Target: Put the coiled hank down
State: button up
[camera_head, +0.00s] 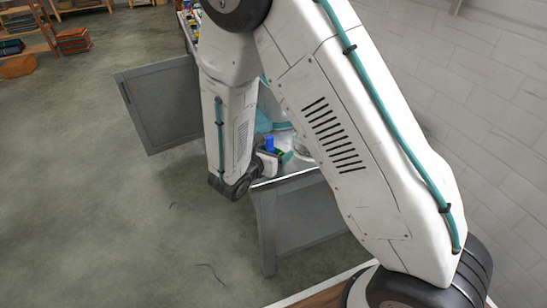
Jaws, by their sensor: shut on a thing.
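I cannot make out the coiled hank in this view. My arm fills the middle of the picture, and its forearm hangs down to a dark wrist joint in front of a grey workbench (290,180). My gripper's fingers do not show; the wrist and forearm hide that area. Anything they hold is hidden too.
Small items, including a blue cylinder (269,143) and a green object (286,156), crowd the bench beside my wrist. A grey cabinet door (160,103) stands open at left. Shelves (25,30) stand far left. A pale brick wall (500,120) is at right. The left floor is mostly clear.

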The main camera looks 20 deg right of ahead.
notch_tip(320, 180, down, 2)
jog(key=shift+f, duration=0.1)
jog(key=o, duration=1.5)
jog(key=shift+c, duration=0.2)
jog(key=shift+s+a, duration=0.1)
